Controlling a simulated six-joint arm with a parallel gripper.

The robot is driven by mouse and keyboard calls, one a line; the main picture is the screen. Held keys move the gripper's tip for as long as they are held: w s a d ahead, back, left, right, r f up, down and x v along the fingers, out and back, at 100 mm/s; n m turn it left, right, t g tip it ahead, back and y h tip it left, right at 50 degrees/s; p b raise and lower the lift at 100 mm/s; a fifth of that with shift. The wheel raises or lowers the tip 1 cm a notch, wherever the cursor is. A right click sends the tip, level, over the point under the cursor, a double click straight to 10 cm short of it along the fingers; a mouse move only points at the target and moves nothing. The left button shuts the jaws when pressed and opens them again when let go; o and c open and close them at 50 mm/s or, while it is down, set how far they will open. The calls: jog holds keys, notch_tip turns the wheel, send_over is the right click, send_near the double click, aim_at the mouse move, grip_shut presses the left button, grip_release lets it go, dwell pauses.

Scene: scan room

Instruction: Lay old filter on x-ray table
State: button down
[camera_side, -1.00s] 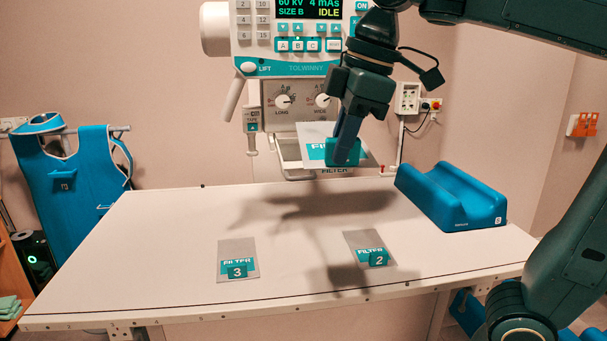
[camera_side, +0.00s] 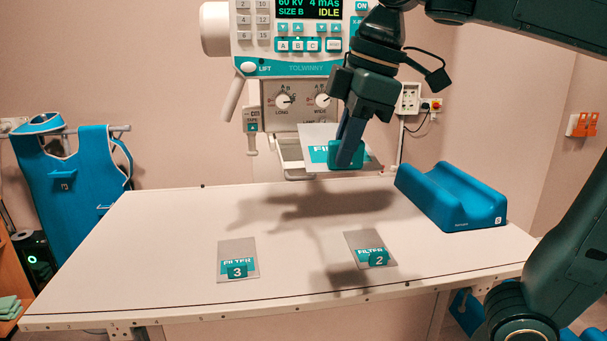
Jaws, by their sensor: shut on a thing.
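My gripper (camera_side: 346,156) is shut on the teal tab of a grey filter plate (camera_side: 317,135). It holds the plate in the air above the back of the table, in front of the x-ray unit's lower part. My fingers hide part of the plate's lettering and its tab. The white x-ray table (camera_side: 150,235) lies below. Filter 3 (camera_side: 238,249) lies flat at the table's front middle. Filter 2 (camera_side: 366,241) lies flat to its right.
A blue cradle-shaped cushion (camera_side: 450,197) sits at the table's right rear. The x-ray unit (camera_side: 285,60) stands behind the table, near the held plate. A blue apron (camera_side: 72,190) hangs at the left. The table's left part is clear.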

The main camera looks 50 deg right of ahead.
jog(key=shift+w, duration=0.15)
jog(key=shift+w+a, duration=0.3)
jog(key=shift+w, duration=0.35)
jog(key=w+a+f+n+y, duration=0.1)
jog(key=w+a+f+n, duration=0.15)
jog(key=w, duration=0.35)
jog(key=w+a+f+n, duration=0.1)
jog(key=w+a+f, duration=0.1)
jog(key=w+a, duration=0.25)
jog(key=s+d+f+n+g, duration=0.1)
jog(key=s+d+f, duration=0.1)
jog(key=d+f, duration=0.3)
jog(key=s+d+f+n+y, duration=0.1)
jog(key=s+d+f, duration=0.1)
jog(key=f, duration=0.5)
jog(key=s+d+f+n+g, duration=0.1)
jog(key=s+d+f, duration=0.25)
jog(key=f, duration=0.25)
jog(key=n+g, duration=0.1)
jog(key=n, duration=0.2)
send_over(331, 265)
jog(key=x, duration=0.4)
jog(key=d+x, duration=0.1)
jog(key=x, duration=0.2)
jog(key=d+x, duration=0.1)
jog(key=x, duration=0.3)
jog(key=shift+s+d+f, duration=0.1)
jog(key=shift+s+f, duration=0.05)
jog(key=shift+f, duration=0.4)
